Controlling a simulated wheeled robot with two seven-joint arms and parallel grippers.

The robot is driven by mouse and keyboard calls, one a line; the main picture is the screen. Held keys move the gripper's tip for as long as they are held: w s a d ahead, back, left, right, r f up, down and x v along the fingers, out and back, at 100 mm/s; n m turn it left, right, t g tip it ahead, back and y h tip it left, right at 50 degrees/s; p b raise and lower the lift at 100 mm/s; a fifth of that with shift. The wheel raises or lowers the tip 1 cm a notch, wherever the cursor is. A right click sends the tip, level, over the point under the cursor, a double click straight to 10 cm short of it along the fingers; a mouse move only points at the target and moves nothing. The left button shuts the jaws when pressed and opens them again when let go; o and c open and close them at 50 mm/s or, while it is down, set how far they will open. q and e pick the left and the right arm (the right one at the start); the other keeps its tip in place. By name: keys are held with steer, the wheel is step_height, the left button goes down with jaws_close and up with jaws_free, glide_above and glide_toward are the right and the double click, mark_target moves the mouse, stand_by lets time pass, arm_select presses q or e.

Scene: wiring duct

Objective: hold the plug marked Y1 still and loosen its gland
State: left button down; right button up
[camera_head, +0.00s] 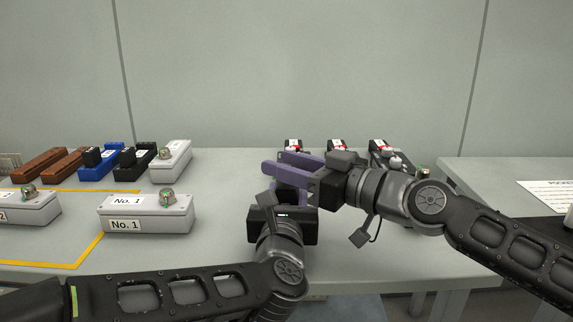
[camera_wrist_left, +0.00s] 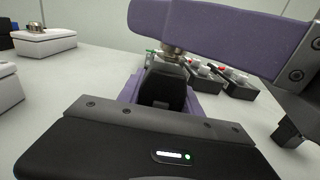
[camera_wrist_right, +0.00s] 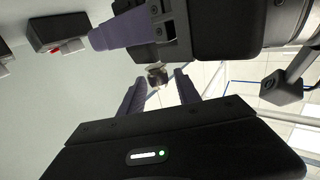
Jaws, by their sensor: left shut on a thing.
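My left gripper (camera_head: 289,187) has its purple fingers closed on a dark plug (camera_wrist_left: 165,84), held upright between them in the left wrist view. The metal gland (camera_wrist_left: 172,51) sits on top of the plug; it also shows in the right wrist view (camera_wrist_right: 157,75). My right gripper (camera_head: 273,162) reaches across above the left one. Its fingers stand on either side of the gland, with gaps visible in the right wrist view (camera_wrist_right: 158,92), so it is open. No Y1 marking can be read, and the plug is mostly hidden in the head view.
Several dark devices with red parts (camera_head: 337,146) stand behind the grippers. On the left are the No. 1 box (camera_head: 145,217), another grey box (camera_head: 172,160), and blue (camera_head: 98,168), black and brown blocks. Yellow tape (camera_head: 82,255) marks the table. The front middle is bare.

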jaws_close()
steer(key=shift+r+g, duration=0.1)
steer(key=shift+g, duration=0.3)
steer(key=n+g+y, duration=0.2)
steer(key=g, duration=0.1)
steer(key=shift+w+n, duration=0.1)
steer(key=shift+n, duration=0.3)
steer(key=shift+n+g+y, duration=0.5)
steer(key=shift+n+g, duration=0.5)
steer(key=shift+g, duration=0.5)
steer(key=shift+o, duration=0.9)
jaws_free()
steer(key=v, duration=0.7)
steer(key=shift+d, duration=0.25)
